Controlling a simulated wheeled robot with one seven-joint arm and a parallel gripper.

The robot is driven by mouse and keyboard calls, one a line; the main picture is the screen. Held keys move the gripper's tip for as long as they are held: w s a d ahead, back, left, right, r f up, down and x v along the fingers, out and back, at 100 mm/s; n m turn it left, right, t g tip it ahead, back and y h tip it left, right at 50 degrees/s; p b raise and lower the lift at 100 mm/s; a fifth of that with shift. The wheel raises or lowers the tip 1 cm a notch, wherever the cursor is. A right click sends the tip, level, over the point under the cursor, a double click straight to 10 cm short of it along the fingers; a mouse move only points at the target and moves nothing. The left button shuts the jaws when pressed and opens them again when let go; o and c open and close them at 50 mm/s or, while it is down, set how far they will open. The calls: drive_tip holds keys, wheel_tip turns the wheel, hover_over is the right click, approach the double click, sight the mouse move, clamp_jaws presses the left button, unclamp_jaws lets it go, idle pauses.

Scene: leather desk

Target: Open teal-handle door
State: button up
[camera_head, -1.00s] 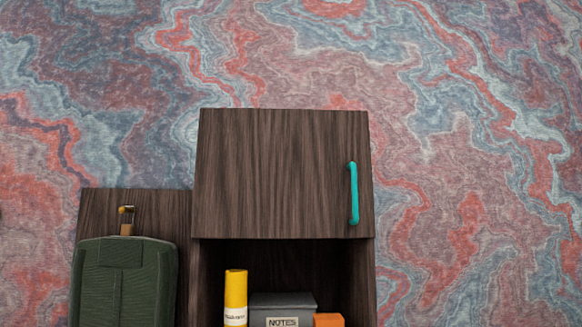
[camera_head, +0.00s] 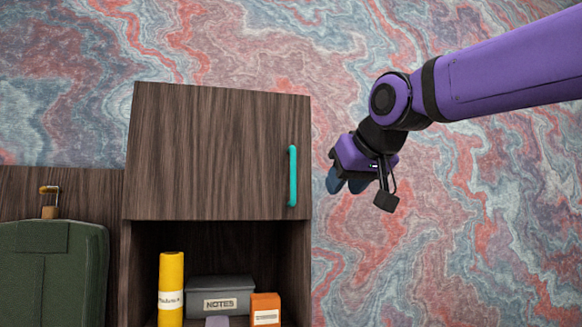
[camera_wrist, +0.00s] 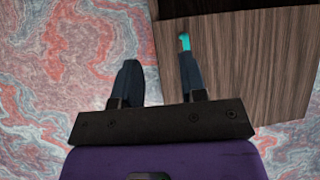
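The dark wood cabinet door (camera_head: 215,150) is shut, with a vertical teal handle (camera_head: 292,176) near its right edge. My gripper (camera_head: 346,182) is to the right of the handle, apart from it in the head view. In the wrist view my gripper (camera_wrist: 155,75) has its two dark fingers spread with nothing between them. The teal handle (camera_wrist: 184,42) shows just beyond the tip of the right finger, partly hidden by it. The door (camera_wrist: 250,60) fills the right of that view.
An open shelf below the door holds a yellow tube (camera_head: 171,285), a grey NOTES box (camera_head: 222,296) and an orange box (camera_head: 265,309). A green case (camera_head: 50,265) stands at the left. Right of the cabinet is open room before the patterned backdrop (camera_head: 470,230).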

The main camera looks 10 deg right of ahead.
drive_tip(key=t+y, duration=0.1)
drive_tip(key=t, duration=0.1)
approach(294, 165)
drive_tip(key=shift+n, duration=0.3)
drive_tip(key=x, duration=1)
drive_tip(key=shift+w+f, duration=0.15)
drive_tip(key=shift+w, duration=0.2)
drive_tip(key=shift+c, duration=0.2)
clamp_jaws()
